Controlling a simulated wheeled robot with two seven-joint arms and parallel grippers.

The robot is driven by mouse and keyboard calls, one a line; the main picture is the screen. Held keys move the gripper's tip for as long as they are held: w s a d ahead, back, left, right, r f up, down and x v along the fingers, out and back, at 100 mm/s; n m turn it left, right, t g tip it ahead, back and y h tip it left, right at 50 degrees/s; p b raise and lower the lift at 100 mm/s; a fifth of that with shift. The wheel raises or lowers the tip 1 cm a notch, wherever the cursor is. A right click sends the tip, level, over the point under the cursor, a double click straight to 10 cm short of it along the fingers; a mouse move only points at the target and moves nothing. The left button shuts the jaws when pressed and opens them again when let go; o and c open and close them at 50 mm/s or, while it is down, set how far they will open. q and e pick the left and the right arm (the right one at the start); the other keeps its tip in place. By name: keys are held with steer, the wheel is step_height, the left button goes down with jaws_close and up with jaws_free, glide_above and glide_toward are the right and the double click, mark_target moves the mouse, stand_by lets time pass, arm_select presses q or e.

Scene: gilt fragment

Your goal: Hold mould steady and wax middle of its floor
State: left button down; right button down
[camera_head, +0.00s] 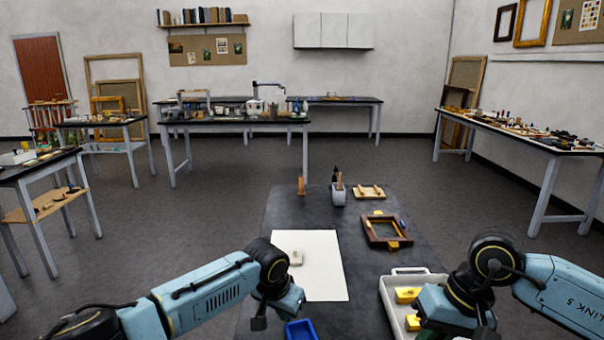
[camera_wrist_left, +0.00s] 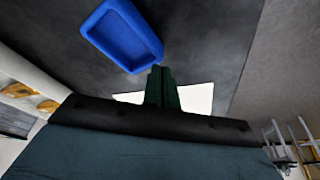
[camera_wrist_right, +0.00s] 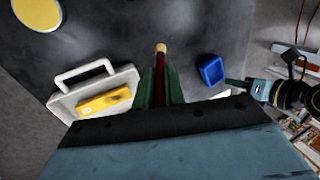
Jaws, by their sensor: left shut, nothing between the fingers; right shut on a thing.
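The blue mould (camera_head: 301,331) is a small open tray at the bottom edge of the head view, partly cut off. Its hollow shows empty in the left wrist view (camera_wrist_left: 122,36) and it is small in the right wrist view (camera_wrist_right: 211,70). My left gripper (camera_wrist_left: 161,72) is shut and empty, its tips close beside one corner of the mould; I cannot tell if they touch. My right gripper (camera_wrist_right: 159,76) is shut on a dark red-handled brush (camera_wrist_right: 160,60) with a pale tan tip, apart from the mould.
A white handled tray (camera_head: 389,284) with yellow blocks (camera_head: 407,295) stands to the right. A white sheet (camera_head: 318,270) with a small pale block (camera_head: 296,258) lies behind the mould. A wooden frame (camera_head: 382,240) and a tool cup (camera_head: 338,195) stand farther back. A round yellow thing (camera_wrist_right: 37,12) shows in the right wrist view.

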arm_select(q)
steer(key=shift+f+b, duration=0.3)
steer(key=shift+f, duration=0.2)
arm_select(e)
steer(key=shift+f, duration=0.25)
stand_by(0.4)
arm_select(q)
steer(key=shift+s+f+p, duration=0.15)
steer(key=shift+f+p, duration=0.1)
steer(key=shift+p, duration=0.05)
arm_select(e)
steer(key=shift+r, duration=0.3)
stand_by(4.2)
